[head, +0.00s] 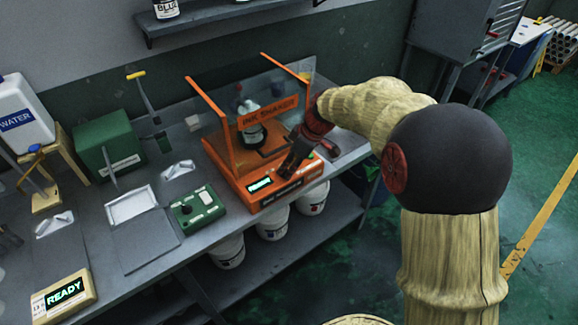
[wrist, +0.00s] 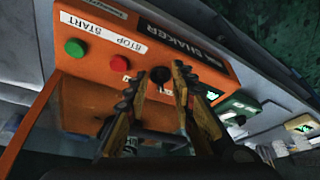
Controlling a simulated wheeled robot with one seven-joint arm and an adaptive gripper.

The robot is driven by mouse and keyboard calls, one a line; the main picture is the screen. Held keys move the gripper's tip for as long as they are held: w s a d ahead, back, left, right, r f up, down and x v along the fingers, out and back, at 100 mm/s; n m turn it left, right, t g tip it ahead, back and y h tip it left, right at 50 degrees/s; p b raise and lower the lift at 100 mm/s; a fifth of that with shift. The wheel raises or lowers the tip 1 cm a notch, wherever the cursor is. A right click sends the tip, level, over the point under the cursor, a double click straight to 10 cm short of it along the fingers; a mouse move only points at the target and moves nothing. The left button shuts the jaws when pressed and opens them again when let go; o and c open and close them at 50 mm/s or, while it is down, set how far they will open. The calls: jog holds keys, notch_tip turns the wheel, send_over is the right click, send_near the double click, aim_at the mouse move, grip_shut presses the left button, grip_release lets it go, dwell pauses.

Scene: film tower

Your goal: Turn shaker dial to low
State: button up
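The orange ink shaker (head: 236,178) stands on the bench, a dark bottle (head: 250,134) inside its frame. Its control panel shows close up and tilted in the wrist view (wrist: 100,35), with a green START button (wrist: 75,48), a red STOP button (wrist: 119,63) and the black dial (wrist: 160,75). My gripper (wrist: 161,78) is open, its two fingertips on either side of the dial. I cannot tell whether they touch it. The dial's setting is not readable. In the head view my gripper (head: 290,170) is at the shaker's front panel and hides the dial.
A green device (head: 197,205) sits just left of the shaker, beside a shallow tray (head: 131,206). A yellow box reading READY (head: 63,296) is at the near left. White buckets (head: 272,223) stand on the shelf below. A clear panel (head: 275,85) rises behind the shaker.

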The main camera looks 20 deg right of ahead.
jog(key=v, duration=1.2)
dwell(0.3)
